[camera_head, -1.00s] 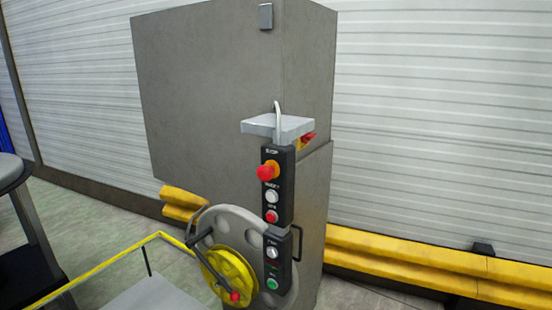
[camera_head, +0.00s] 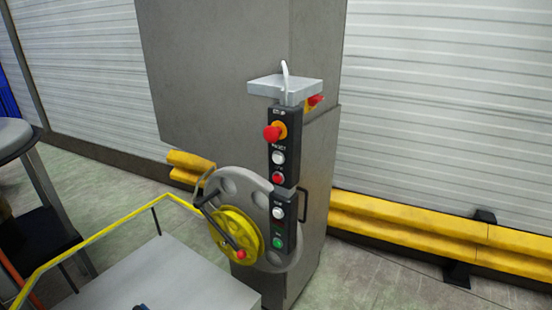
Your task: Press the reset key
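A black control panel (camera_head: 283,183) stands upright on the corner of a tall grey cabinet. At its top is a red mushroom stop button (camera_head: 272,133) on a yellow ring. Just below it is the white reset key (camera_head: 278,158), with a small label above it that reads like RESET. Under that sit a red button (camera_head: 278,178), a white button (camera_head: 278,212) and a green button (camera_head: 278,243). Neither of my grippers is in view.
A grey wheel with a yellow hub (camera_head: 236,235) and crank handles sits left of the panel. A yellow rail (camera_head: 100,236) and a grey platform (camera_head: 170,280) lie in front. A yellow barrier (camera_head: 420,236) runs along the wall at right.

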